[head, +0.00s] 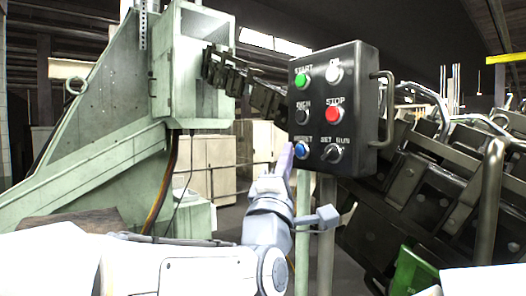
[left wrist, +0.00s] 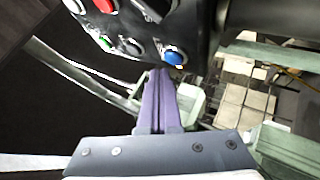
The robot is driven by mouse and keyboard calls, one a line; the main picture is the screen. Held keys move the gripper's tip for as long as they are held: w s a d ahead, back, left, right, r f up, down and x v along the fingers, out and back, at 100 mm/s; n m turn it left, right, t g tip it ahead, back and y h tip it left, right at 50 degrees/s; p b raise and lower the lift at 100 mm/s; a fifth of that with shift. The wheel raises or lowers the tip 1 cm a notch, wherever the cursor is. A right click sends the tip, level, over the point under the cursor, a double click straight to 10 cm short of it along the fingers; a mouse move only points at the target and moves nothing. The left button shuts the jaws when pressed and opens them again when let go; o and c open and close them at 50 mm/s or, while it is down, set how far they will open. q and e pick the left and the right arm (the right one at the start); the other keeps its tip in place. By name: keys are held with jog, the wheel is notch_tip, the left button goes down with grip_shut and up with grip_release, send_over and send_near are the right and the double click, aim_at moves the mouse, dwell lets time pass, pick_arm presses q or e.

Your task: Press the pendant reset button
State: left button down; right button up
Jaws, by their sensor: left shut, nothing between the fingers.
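The black pendant box (head: 362,110) faces me in the head view. Its blue reset button (head: 301,150) is at the lower left of the panel, under a label partly covered by glare. My left gripper (head: 288,150) is shut and empty, its purple fingers pointing up just left of the blue button. In the left wrist view the shut fingertips (left wrist: 160,72) end just below and left of the blue button (left wrist: 174,56). I cannot tell whether they touch the pendant. My right gripper is not in view.
The panel also has a green start button (head: 301,81), a red stop button (head: 333,114), a white button (head: 333,74), and dark knobs. A metal handle (head: 388,105) is on its right side. A pale green machine frame (head: 110,130) stands left; dark machinery (head: 430,190) is right.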

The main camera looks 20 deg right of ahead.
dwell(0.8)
pick_arm(q)
jog(key=shift+w+d+b, duration=0.1)
jog(key=shift+d+b, duration=0.3)
jog(key=shift+w+d, duration=0.15)
jog(key=shift+d, duration=0.25)
dwell(0.6)
dwell(0.3)
jog(key=shift+s+a+b, duration=0.3)
jog(key=shift+a+b, duration=0.5)
jog(key=shift+b, duration=0.35)
